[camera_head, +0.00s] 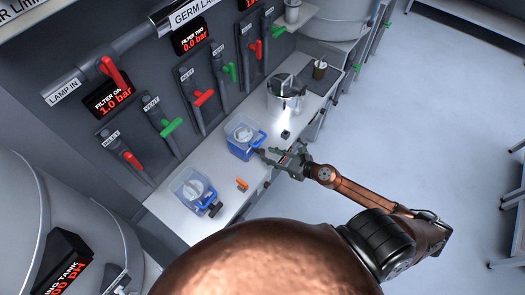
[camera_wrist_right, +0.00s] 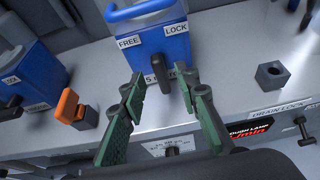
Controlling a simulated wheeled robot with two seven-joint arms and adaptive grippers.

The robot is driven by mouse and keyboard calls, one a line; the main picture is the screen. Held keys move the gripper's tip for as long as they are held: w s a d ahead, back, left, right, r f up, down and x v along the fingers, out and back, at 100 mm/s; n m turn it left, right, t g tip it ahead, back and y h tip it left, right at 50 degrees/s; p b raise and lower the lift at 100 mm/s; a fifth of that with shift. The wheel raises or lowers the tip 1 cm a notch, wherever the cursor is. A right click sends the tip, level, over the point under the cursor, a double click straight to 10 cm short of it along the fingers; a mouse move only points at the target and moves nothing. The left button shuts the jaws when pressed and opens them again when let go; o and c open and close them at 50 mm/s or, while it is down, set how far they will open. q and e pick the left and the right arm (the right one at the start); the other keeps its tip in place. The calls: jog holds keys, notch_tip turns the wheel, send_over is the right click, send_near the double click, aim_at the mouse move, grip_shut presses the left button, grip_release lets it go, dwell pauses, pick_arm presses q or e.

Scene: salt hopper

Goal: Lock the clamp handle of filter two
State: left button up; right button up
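Two blue filter housings with clear tops stand on the bench. The right one (camera_head: 240,150), below the filter two display (camera_head: 190,36), is closest to my right gripper (camera_head: 282,156). In the right wrist view this housing (camera_wrist_right: 150,42) carries FREE and LOCK labels at left and right. Its black clamp handle (camera_wrist_right: 159,72) hangs down between and below them. My right gripper (camera_wrist_right: 163,92) is open, its green-padded fingers on either side of the handle's line; I cannot tell whether they touch it. The left gripper is not in view.
The other blue housing (camera_head: 188,181) stands to the left, with an orange piece (camera_head: 241,184) between them near the bench edge. A black block (camera_wrist_right: 272,75) sits right of the handle. A metal pot (camera_head: 285,98) stands farther along. Valve handles line the wall behind.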

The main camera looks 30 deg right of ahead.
aim_at(263, 151)
jog(key=shift+x, duration=2.5)
jog(key=c, duration=0.8)
jog(key=shift+w+d, duration=0.1)
jog(key=shift+d, duration=0.4)
jog(key=shift+a+r, duration=0.1)
jog(key=shift+a, duration=0.1)
